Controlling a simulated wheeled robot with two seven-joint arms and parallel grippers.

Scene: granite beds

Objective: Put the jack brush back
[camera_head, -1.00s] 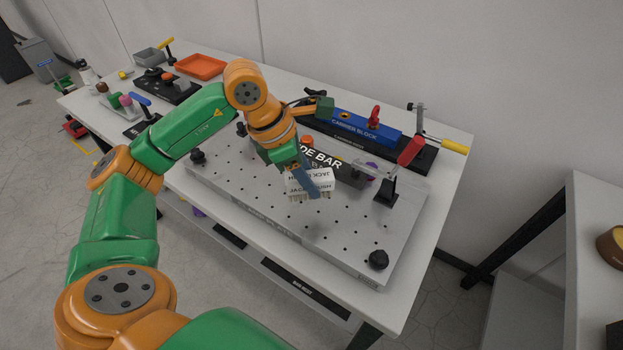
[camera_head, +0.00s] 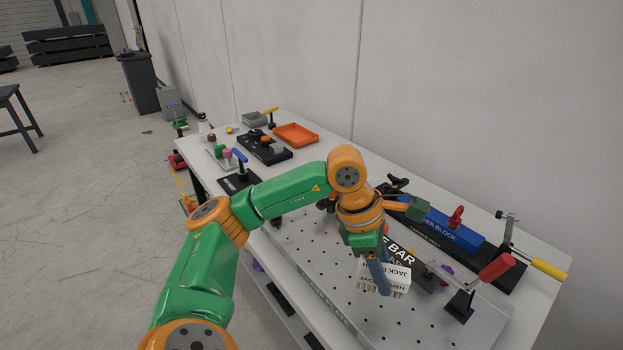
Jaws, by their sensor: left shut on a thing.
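The jack brush (camera_head: 397,281) is a white block with dark lettering on its faces and short bristles along its lower edge. My left gripper (camera_head: 379,272) is shut on it, with a blue-grey finger across its front. The gripper holds it over the perforated grey plate (camera_head: 325,265); I cannot tell how high above. Part of the brush is hidden behind the finger. My right gripper is not in the view.
A dark bar lettered "BAR" (camera_head: 398,253) and a red-handled clamp (camera_head: 494,267) are close to the brush. The blue carrier block (camera_head: 448,230) lies behind. An orange tray (camera_head: 296,135), a grey bin (camera_head: 255,119) and a black holder (camera_head: 264,148) stand at the far left end.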

